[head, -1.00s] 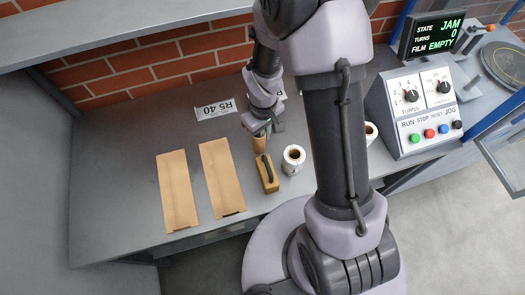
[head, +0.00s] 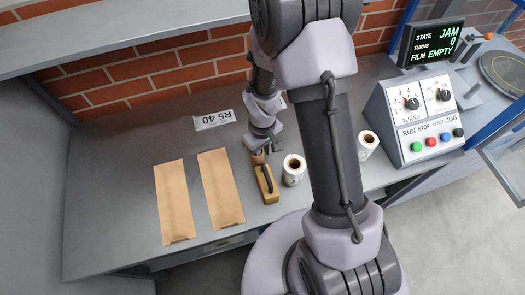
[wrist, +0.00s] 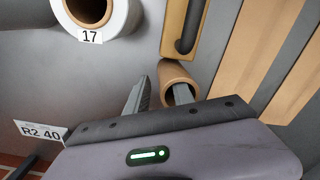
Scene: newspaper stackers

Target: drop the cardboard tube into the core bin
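The cardboard tube (wrist: 177,74) is a short brown hollow cylinder with its open end facing the wrist camera. In the head view it shows only in part (head: 257,158), below my gripper (head: 266,147). In the wrist view my gripper (wrist: 161,88) looks open. One finger is to the left of the tube with a small gap, and the other overlaps the tube's open end. I cannot tell whether that finger is inside the hole or above it. No core bin can be made out in either view.
A wooden block with a dark handle (head: 266,183) stands close to the tube. White rolls (head: 293,170) (head: 368,144) stand to the right. Two flat brown strips (head: 175,202) (head: 220,188) lie left. A control console (head: 420,120) stands at right; the bench's left part is clear.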

